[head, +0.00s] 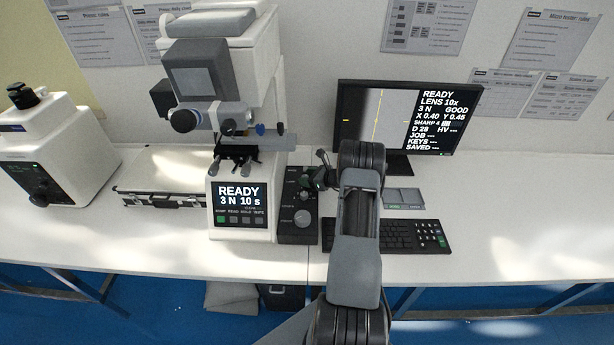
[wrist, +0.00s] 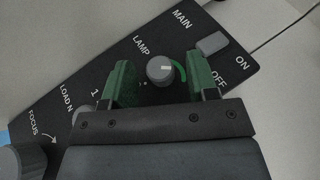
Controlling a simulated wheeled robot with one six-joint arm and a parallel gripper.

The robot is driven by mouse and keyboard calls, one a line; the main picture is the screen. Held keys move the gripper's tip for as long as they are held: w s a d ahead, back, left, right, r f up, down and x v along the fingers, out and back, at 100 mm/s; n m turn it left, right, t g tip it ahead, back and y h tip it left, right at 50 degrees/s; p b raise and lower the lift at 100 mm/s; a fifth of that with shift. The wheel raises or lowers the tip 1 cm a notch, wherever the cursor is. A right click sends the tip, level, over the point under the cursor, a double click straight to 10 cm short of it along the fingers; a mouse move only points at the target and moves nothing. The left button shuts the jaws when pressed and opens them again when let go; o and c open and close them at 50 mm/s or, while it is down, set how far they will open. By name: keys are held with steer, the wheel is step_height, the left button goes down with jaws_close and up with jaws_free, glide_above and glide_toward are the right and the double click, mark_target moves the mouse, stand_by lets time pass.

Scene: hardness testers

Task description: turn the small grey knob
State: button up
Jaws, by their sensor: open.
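The small grey knob (wrist: 161,69), round with a pale mark, sits beside the LAMP label on a black control box, with a green arc at its right. The same black control box (head: 287,232) stands to the right of the tester in the head view. My gripper (wrist: 157,73) is open, with one green-padded finger on each side of the lamp knob and visible gaps to it. In the head view my gripper (head: 320,177) is over the upper part of the box and hides the lamp knob there.
A grey switch (wrist: 213,43) by ON and OFF is close to the right finger. A large FOCUS knob (wrist: 22,162) is at the lower left. The white tester (head: 238,226) stands left of the box; the keyboard (head: 398,236) and monitor (head: 410,115) are right.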

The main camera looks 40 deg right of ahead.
steer(key=shift+w+a+f, duration=0.15)
steer(key=shift+w, duration=0.15)
steer(key=c, duration=0.9)
steer(key=shift+c, duration=0.2)
steer(key=shift+f+b, duration=0.1)
steer(key=shift+b, duration=0.3)
